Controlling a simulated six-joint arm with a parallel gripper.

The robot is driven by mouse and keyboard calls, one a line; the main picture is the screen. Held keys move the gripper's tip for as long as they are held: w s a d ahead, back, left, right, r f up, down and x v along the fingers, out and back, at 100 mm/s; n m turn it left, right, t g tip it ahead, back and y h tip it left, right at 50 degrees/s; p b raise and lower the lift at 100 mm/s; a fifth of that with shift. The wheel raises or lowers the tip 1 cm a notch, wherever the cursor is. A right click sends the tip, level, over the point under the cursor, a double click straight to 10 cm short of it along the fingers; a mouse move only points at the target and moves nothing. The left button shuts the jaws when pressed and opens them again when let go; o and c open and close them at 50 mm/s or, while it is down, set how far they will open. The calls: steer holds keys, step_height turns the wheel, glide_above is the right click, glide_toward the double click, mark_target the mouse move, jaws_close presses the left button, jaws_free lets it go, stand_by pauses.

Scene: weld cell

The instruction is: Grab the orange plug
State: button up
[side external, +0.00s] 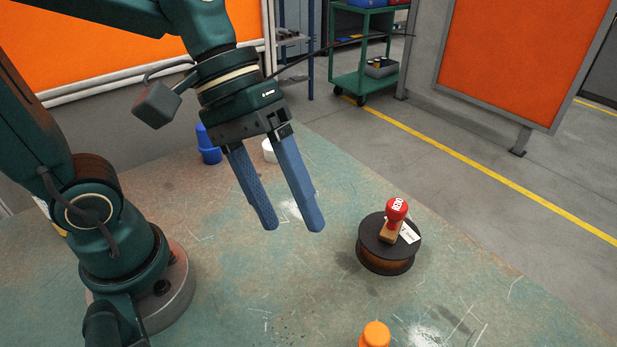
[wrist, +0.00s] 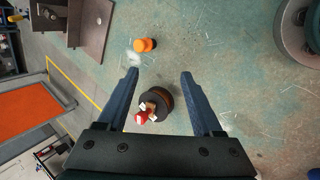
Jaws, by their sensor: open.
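The orange plug (side external: 375,335) stands on the worn green table at the bottom edge of the side view, partly cut off by the frame. In the wrist view the orange plug (wrist: 145,45) lies beyond my fingertips, a little left of the middle between them. My gripper (side external: 292,228) is open and empty, with its blue fingers pointing down above the table. It also shows in the wrist view (wrist: 159,73), its two fingers spread wide. The plug is apart from both fingers.
A dark spool (side external: 386,255) with a red-topped stamp (side external: 394,217) on it stands right of my gripper. A blue object (side external: 208,146) and a white one (side external: 269,151) stand behind. The table's middle is clear. A brown metal block (wrist: 105,22) is near the plug.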

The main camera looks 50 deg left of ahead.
steer(key=w+d+f+n+g+h, duration=0.4)
steer(key=w+d+n+h, duration=0.1)
steer(key=d, duration=0.1)
steer(key=n+g+h, duration=0.1)
steer(key=n+h, duration=0.1)
steer(key=n, duration=0.3)
glide_toward(373, 339)
steer(key=d+f, duration=0.3)
steer(key=d, duration=0.1)
steer(key=shift+f, duration=0.3)
steer(key=shift+s+d+f, duration=0.1)
steer(key=shift+s+f, duration=0.05)
steer(key=shift+f, duration=0.1)
steer(key=shift+s+d+f, duration=0.1)
steer(key=shift+d, duration=0.15)
steer(key=shift+x, duration=2.2)
steer(key=shift+a, duration=0.1)
jaws_close()
